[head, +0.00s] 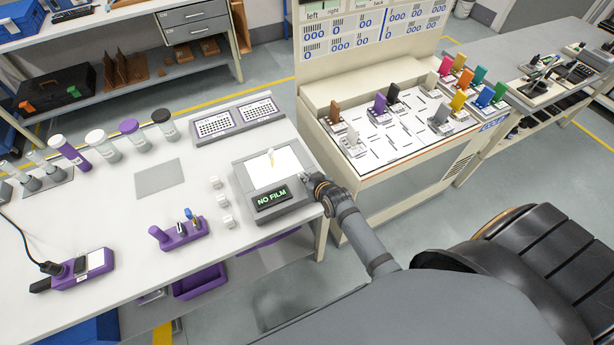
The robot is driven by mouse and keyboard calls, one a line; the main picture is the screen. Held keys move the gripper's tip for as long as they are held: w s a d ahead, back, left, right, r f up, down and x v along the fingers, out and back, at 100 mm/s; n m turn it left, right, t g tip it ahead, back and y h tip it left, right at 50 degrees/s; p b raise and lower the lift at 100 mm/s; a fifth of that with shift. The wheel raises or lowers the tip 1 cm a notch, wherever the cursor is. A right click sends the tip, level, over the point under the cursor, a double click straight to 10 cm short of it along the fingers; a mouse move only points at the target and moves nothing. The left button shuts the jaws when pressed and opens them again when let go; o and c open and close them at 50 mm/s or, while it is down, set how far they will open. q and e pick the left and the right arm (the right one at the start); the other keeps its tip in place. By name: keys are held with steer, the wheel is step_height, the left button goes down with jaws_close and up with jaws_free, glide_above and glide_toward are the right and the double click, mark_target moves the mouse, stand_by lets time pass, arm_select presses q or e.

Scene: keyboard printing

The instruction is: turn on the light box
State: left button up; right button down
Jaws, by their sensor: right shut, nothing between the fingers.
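The light box (243,182) is a grey box on the white table, near its right edge. Its top has a bright white panel (288,161) with a small yellowish mark on it. A dark display (271,197) on its front reads "NO FILM" in green letters. My right gripper (306,177) is shut and empty at the right side of the light box, close beside its front right corner. I cannot tell whether the fingertips touch the box. No switch is visible; the gripper may cover that part. My left gripper is not in view.
Small white blocks (222,200) stand left of the light box. A purple holder (180,234) and a purple device (82,268) are farther left. Two keyboard-like trays (214,126) lie behind. A separate bench (385,172) with colored cards stands to the right, across a gap.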

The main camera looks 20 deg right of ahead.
steer(key=shift+s, duration=0.5)
steer(key=shift+s+f, duration=0.25)
steer(key=shift+p, duration=0.35)
steer(key=r+p, duration=0.2)
steer(key=w+r+p, duration=0.1)
steer(key=r+p, duration=0.1)
steer(key=r, duration=0.1)
steer(key=shift+w+d, duration=0.1)
steer(key=s+r+b, duration=0.1)
steer(key=s+r, duration=0.5)
steer(key=r, duration=0.1)
steer(key=shift+r+b, duration=0.4)
